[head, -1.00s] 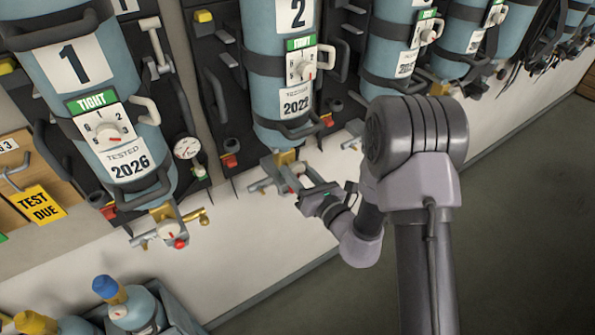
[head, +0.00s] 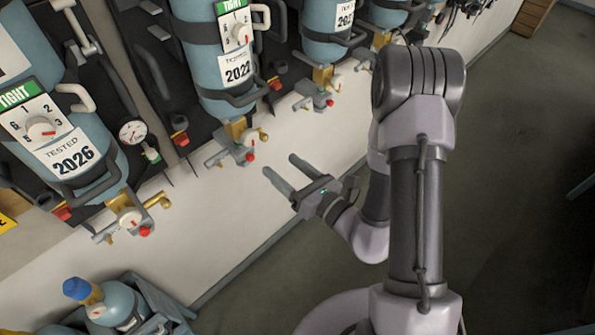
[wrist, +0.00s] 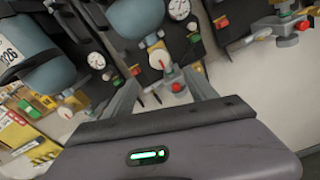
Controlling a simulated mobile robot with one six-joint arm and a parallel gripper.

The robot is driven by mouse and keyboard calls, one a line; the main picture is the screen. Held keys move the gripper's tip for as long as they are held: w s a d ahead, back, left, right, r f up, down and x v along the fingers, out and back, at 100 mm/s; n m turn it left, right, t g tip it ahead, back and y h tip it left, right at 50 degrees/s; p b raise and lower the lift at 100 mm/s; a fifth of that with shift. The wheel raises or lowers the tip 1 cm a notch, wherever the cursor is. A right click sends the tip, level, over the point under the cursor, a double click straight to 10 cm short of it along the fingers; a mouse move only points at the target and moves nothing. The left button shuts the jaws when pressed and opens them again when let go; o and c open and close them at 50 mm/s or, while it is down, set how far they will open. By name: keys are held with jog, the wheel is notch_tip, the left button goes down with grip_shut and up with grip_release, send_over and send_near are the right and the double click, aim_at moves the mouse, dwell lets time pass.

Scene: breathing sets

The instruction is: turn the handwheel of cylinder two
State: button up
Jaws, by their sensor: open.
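Cylinder two (head: 215,60) is the blue cylinder with a 2022 label and a green TIGHT tag, strapped upright to the rack. Its number plate is out of the head view. At its bottom is a brass and grey valve with a pale round handwheel (head: 248,137) and a red knob (head: 250,157). In the wrist view the pale handwheel (wrist: 157,58) and red knob (wrist: 176,87) show between my fingers. My gripper (head: 281,164) is open and empty, below and right of the valve, apart from it.
Cylinder one (head: 92,150) stands to the left, its valve (head: 130,218) sticking out below. Another cylinder's valve (head: 318,92) is to the right.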

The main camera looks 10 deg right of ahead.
jog(key=p+v, duration=0.2)
jog(key=v, duration=0.2)
jog(key=shift+s+d+r, duration=0.15)
jog(key=shift+s+d, duration=0.1)
jog(key=shift+s, duration=0.05)
jog(key=shift+w, duration=0.1)
